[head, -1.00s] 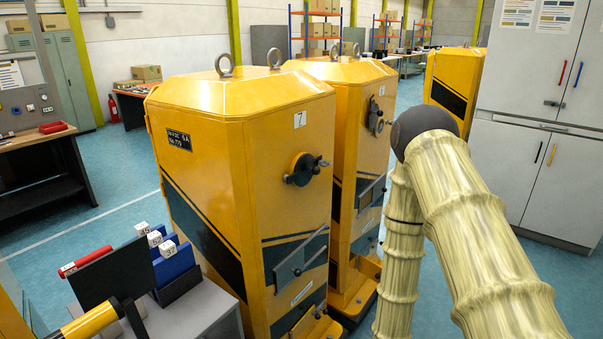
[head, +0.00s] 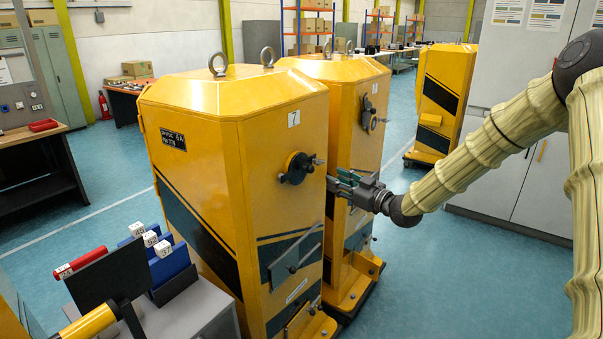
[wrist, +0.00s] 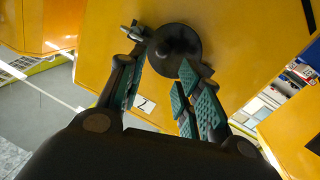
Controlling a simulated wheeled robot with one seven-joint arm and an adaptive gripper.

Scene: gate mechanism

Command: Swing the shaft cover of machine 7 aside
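Machine 7 (head: 205,110) is a tall yellow cabinet with a small "7" label on its front face. Its shaft cover (head: 298,168) is a black round disc high on that face, with a small metal knob sticking out to the right. In the wrist view the cover (wrist: 174,45) lies just beyond the fingertips, with the knob (wrist: 133,31) near the left finger. My gripper (head: 332,183) is just right of the cover in the head view. Its fingers, also in the wrist view (wrist: 163,68), are spread with nothing between them. I cannot tell whether a finger touches the knob.
A second yellow machine (head: 352,105) stands close behind machine 7, beside my gripper. A lever plate (head: 293,262) sits lower on machine 7. A grey bench (head: 190,318) with blue and red numbered items is at the front left. Grey cabinets (head: 510,185) stand at right.

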